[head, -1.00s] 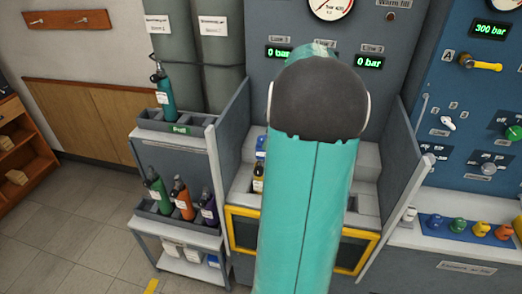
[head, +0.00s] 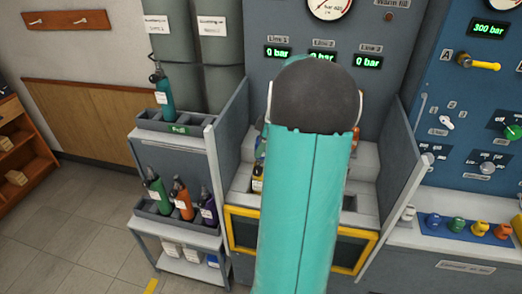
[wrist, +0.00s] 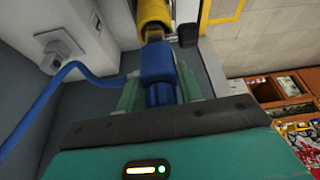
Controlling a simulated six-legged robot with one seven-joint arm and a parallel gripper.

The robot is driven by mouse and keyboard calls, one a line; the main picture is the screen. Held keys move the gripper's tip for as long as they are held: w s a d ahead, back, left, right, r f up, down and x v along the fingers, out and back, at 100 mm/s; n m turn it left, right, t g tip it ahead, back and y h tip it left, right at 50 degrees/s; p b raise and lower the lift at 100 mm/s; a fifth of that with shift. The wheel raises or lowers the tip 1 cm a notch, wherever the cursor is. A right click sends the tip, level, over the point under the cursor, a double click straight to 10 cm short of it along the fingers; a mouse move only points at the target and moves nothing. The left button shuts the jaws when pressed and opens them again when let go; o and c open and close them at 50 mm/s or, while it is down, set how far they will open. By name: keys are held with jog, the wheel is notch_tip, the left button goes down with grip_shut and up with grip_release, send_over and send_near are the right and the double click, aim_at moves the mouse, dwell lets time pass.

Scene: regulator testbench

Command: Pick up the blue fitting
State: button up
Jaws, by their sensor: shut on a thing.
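The blue fitting (wrist: 157,62) is in the middle of the wrist view, with a blue hose (wrist: 42,110) running off to the left. My gripper (wrist: 160,88) has its pale green fingers on both sides of the fitting and is shut on it. A yellow cylinder (wrist: 155,14) with a metal neck lies in line with the fitting's far end. I cannot tell whether they are joined. In the head view my own arm covers the middle of the bench and hides the fitting and my gripper.
A rack (head: 176,120) at the left holds a teal bottle (head: 161,88) above and green, orange and purple bottles below. Grey side walls (head: 402,165) flank the bench bay. Blue, green, yellow and orange fittings sit on a blue strip (head: 465,228) at the right.

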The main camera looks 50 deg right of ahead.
jog(key=shift+r, duration=0.15)
jog(key=shift+r, duration=0.5)
notch_tip(320, 180, up, 2)
jog(key=shift+s+r, duration=0.1)
jog(key=shift+r, duration=0.15)
jog(key=s+a+r, duration=0.8)
jog(key=s+r, duration=0.1)
jog(key=s, duration=0.2)
jog(key=shift+a+r, duration=0.15)
jog(key=shift+a, duration=0.1)
